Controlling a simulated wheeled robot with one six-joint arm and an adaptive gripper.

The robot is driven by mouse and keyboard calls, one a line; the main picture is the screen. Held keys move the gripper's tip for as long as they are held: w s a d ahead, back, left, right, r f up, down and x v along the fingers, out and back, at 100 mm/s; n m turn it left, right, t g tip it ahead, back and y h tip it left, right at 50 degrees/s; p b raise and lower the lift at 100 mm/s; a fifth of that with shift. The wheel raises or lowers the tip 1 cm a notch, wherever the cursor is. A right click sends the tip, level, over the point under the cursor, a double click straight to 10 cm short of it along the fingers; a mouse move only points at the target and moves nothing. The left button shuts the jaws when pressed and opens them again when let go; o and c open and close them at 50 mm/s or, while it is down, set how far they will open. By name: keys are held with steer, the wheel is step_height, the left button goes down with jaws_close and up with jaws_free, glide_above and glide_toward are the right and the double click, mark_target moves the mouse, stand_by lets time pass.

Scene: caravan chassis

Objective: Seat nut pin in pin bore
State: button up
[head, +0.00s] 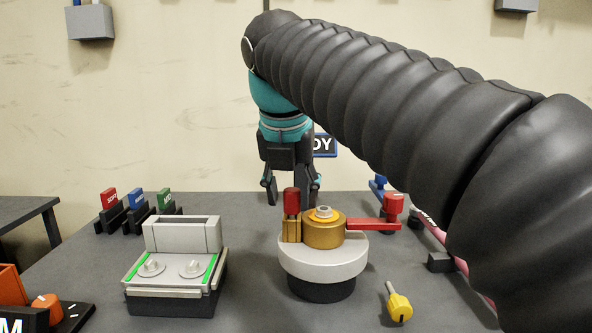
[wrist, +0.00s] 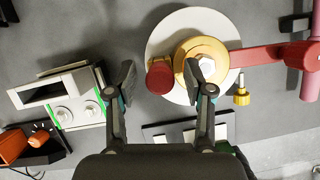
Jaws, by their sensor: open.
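A yellow-headed pin (head: 399,305) with a thin shaft lies on the table at front right, apart from my gripper; it also shows in the wrist view (wrist: 241,98). It looks like the nut pin. A gold hub (head: 323,232) with a hex nut (head: 323,212) on top sits on a round white plate (head: 322,262). A red-capped post (head: 291,202) stands beside the hub on a gold block. I cannot make out the pin bore. My gripper (head: 291,188) is open and empty, above the post; the red cap (wrist: 160,77) shows between its fingers (wrist: 167,88) in the wrist view.
A red arm (head: 372,224) reaches right from the hub. A grey box with two knobs (head: 172,267) stands left. Red, blue and green tags (head: 136,199) stand at back left. An orange knob (head: 46,305) is at front left. Table between box and plate is clear.

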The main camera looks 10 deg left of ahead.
steer(key=v, duration=1.2)
steer(key=shift+p, duration=0.45)
steer(key=shift+d, duration=0.15)
